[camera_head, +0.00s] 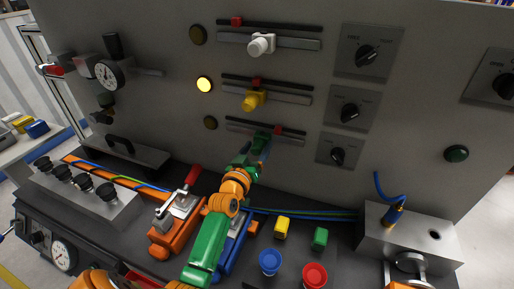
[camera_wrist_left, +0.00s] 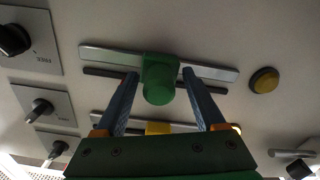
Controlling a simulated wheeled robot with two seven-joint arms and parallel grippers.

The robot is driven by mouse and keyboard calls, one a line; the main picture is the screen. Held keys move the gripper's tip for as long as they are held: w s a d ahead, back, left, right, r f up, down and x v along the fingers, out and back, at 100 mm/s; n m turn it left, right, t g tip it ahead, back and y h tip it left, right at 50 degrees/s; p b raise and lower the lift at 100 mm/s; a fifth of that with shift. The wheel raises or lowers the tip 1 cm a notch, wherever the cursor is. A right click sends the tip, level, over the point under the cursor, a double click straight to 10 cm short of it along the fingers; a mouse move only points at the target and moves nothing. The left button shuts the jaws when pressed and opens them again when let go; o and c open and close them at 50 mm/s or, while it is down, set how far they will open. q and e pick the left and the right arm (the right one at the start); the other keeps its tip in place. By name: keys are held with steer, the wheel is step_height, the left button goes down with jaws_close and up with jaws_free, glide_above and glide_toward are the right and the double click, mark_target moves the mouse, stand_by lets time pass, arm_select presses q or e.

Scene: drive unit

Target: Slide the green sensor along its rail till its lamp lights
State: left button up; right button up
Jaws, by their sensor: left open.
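The green sensor (camera_head: 260,139) sits on the lowest of three rails on the grey panel, and it also shows in the left wrist view (camera_wrist_left: 158,82). Its silver rail (camera_wrist_left: 215,72) runs out to both sides of it. The round lamp (camera_head: 210,122) left of this rail is dark; it shows dull amber in the left wrist view (camera_wrist_left: 264,80). My left gripper (camera_head: 256,152) is at the sensor, with its open fingers (camera_wrist_left: 160,76) on either side of it. Whether a finger touches it I cannot tell. My right gripper is not in view.
A red marker (camera_head: 277,129) is right of the green sensor. Above are a yellow sensor (camera_head: 253,100) with a lit lamp (camera_head: 204,84) and a white sensor (camera_head: 261,45). Knob plates (camera_head: 340,150) lie to the right. A red-handled clamp (camera_head: 180,208) stands below.

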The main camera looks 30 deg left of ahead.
arm_select(q)
steer(key=shift+s+r, duration=0.15)
steer(key=shift+s, duration=0.05)
jaws_close()
stand_by(1.2)
